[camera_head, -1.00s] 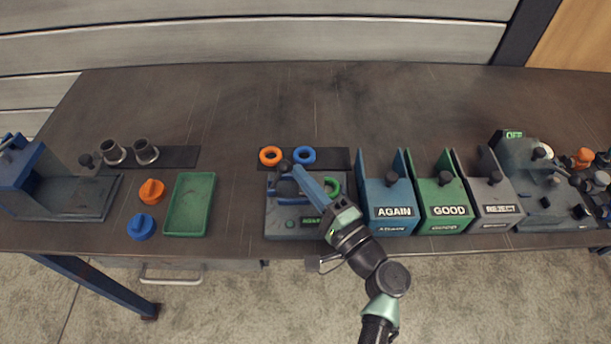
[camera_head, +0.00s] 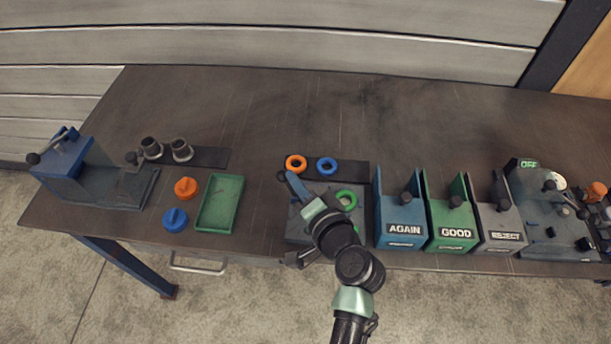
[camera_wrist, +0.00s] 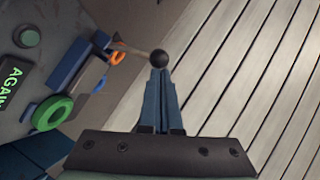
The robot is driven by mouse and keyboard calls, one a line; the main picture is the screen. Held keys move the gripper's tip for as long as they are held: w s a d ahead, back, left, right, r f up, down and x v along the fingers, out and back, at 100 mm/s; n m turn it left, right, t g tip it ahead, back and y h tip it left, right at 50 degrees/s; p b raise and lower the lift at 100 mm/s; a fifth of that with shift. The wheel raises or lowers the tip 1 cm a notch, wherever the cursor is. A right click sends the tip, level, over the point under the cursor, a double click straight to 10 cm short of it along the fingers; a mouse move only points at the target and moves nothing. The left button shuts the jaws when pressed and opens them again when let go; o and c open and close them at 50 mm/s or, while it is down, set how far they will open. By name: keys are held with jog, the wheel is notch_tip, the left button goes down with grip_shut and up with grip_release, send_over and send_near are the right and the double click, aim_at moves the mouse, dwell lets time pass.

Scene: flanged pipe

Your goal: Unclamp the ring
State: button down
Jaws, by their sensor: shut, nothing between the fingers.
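The green ring (camera_head: 346,199) sits in the grey clamp fixture (camera_head: 297,228) at the bench's front, partly behind my arm. In the wrist view the green ring (camera_wrist: 52,113) lies by a blue block (camera_wrist: 68,64), beside a screen (camera_wrist: 12,88) reading AGAIN. The clamp lever ends in a black ball knob (camera_wrist: 158,58). My gripper (camera_wrist: 160,74) is shut and empty, its blue fingertips at the knob, seeming to touch it. In the head view my gripper (camera_head: 290,176) is at the fixture's back left corner. Whether the clamp still presses the ring is hidden.
An orange ring (camera_head: 296,163) and a blue ring (camera_head: 327,166) lie on a dark strip behind the fixture. The AGAIN (camera_head: 404,229), GOOD (camera_head: 455,233) and REJECT (camera_head: 506,236) bins stand close on the right. A green tray (camera_head: 220,204) lies left; bare bench separates it from the fixture.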

jog(key=shift+a, duration=0.6)
dwell(0.4)
